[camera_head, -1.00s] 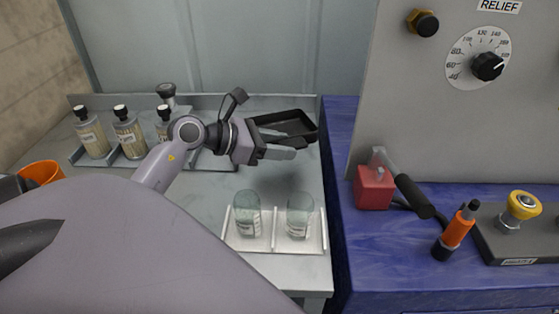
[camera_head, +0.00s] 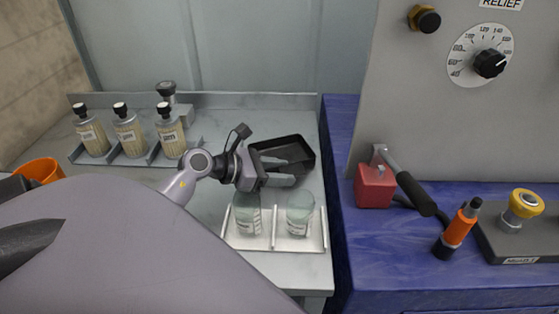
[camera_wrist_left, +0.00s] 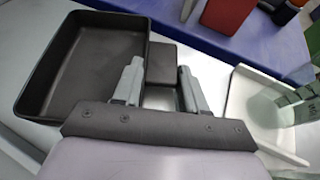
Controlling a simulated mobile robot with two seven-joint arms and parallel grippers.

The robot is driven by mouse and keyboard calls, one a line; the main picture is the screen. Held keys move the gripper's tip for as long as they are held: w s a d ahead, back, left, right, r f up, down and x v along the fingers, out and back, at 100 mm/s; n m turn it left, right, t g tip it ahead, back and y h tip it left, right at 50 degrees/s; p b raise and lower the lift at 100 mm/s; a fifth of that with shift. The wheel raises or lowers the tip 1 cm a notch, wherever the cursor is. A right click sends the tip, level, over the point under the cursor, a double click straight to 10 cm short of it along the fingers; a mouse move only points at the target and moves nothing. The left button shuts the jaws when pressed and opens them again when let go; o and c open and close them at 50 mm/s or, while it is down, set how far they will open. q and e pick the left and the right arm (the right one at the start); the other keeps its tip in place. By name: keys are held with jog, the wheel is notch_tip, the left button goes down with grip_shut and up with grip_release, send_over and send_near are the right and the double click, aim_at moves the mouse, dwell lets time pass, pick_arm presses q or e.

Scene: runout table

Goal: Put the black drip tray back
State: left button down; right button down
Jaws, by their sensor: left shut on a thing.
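The black drip tray (camera_head: 290,148) is a shallow, open, empty-looking rectangle at the right side of the grey table. It also fills the upper left of the left wrist view (camera_wrist_left: 85,65). My left gripper (camera_head: 289,176) is shut on the tray's small block-like grip at its near side; in the left wrist view the fingers (camera_wrist_left: 160,75) stand on either side of that block. The tray looks about level, low over the tabletop. I cannot tell whether it touches the table. My right gripper is not in view.
A white two-part holder (camera_head: 324,238) with two glass jars stands just in front of the gripper. Several capped bottles (camera_head: 128,130) stand in a rack at the back left. The blue bench (camera_head: 340,200) with a red block (camera_head: 374,187) borders the right. An orange cup (camera_head: 38,171) is far left.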

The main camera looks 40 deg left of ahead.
pick_arm(q)
jog(key=c, duration=0.6)
grip_release()
jog(key=shift+r+p, duration=0.25)
jog(key=shift+p, duration=0.1)
jog(key=v, duration=0.5)
jog(key=b+v, duration=0.1)
jog(key=v, duration=0.4)
jog(key=shift+s+a+f, duration=0.1)
jog(key=shift+s+a, duration=0.1)
jog(key=shift+s, duration=0.15)
jog(key=shift+s+a+r+b, duration=0.25)
jog(key=shift+s+r+b, duration=0.05)
jog(key=shift+s, duration=0.2)
